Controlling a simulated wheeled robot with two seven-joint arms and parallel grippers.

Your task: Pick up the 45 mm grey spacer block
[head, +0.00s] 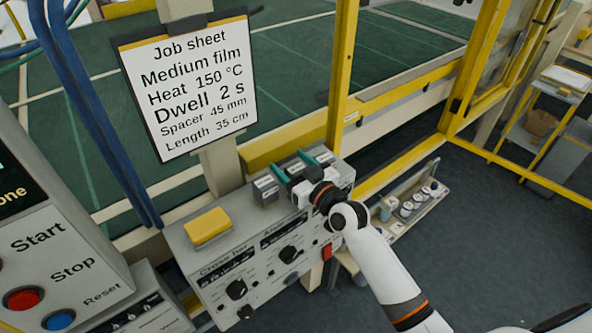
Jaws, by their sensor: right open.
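Small grey spacer blocks with white labels stand in a row on top of the grey control box. One block (264,189) is at the left of the row, one (297,168) in the middle and one (324,157) at the right. The labels are too small to read, so I cannot tell which is the 45 mm one. My right gripper (294,165) is open, with its teal fingertips on either side of the middle block. Whether they touch it is unclear, and the gripper body hides part of the row. My left gripper is not in view.
A job sheet (188,88) above the box reads "Spacer 45 mm". A yellow block (208,227) lies on the control box (205,268), left of the spacers. A yellow frame post (342,75) rises close behind the row. A small shelf (412,209) with round items is at right.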

